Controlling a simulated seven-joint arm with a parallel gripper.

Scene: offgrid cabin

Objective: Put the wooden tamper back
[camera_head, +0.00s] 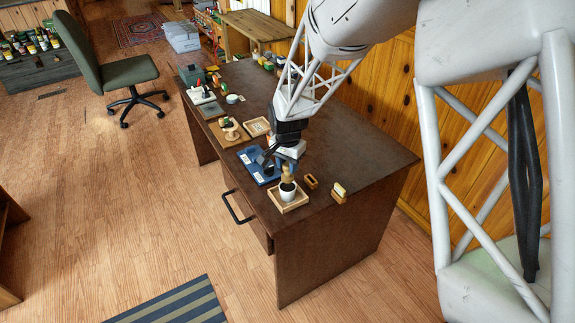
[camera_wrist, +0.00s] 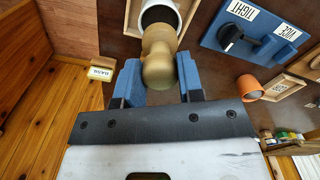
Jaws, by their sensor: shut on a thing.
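The wooden tamper (camera_wrist: 159,62) has a rounded, tan knob and a narrower neck. My gripper (camera_wrist: 161,78) is shut on it, with a blue finger on each side of the knob. The gripper also shows in the head view (camera_head: 289,164), above the tamper's handle (camera_head: 287,174). The tamper's lower end is at the dark mouth of a white cup (camera_head: 287,194), which also shows in the wrist view (camera_wrist: 184,10). How far it reaches inside is hidden. The cup stands in a shallow wooden tray (camera_head: 292,207).
An orange cup (camera_wrist: 249,86) shows in the wrist view. The desk's right end (camera_head: 375,165) is clear.

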